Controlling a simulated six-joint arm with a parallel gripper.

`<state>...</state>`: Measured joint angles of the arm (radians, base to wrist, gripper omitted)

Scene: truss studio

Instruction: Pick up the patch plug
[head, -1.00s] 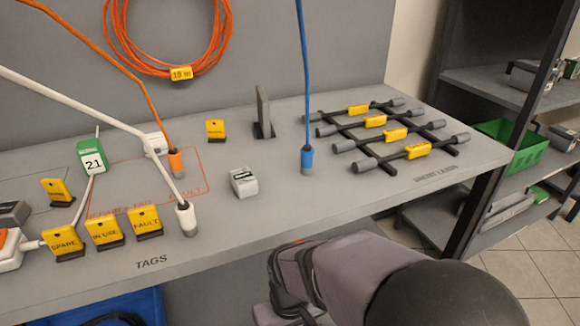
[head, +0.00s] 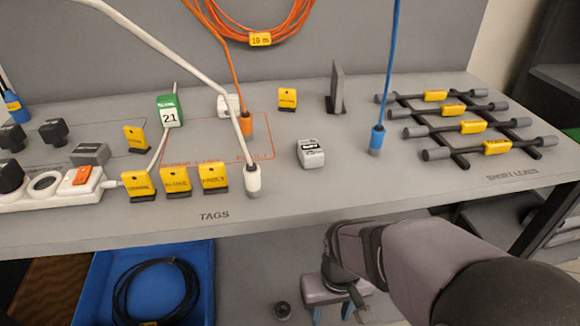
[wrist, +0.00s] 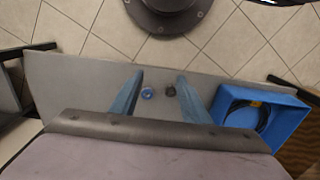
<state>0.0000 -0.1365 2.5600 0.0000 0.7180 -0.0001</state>
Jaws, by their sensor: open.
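My gripper (head: 333,315) hangs low in front of the bench, over the lower grey shelf. It is open and empty; its two blue fingers are spread in the wrist view (wrist: 160,77). Beyond and between them lie a small round blue-ringed piece (wrist: 147,93) and a small round dark piece (wrist: 170,91), apart from the fingers. The dark piece also shows in the head view (head: 283,311), left of my gripper. The blue-ringed piece is not seen there. I cannot tell which, if either, is the patch plug. Cable ends in orange (head: 246,125), white (head: 252,180) and blue (head: 377,139) stand on the bench.
A blue crate (head: 86,290) with a coiled black cable stands on the lower shelf (wrist: 75,85), left of my gripper in the head view. The bench's front edge overhangs above. A rack of short leads (head: 459,160) and several yellow tags (head: 214,178) occupy the bench.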

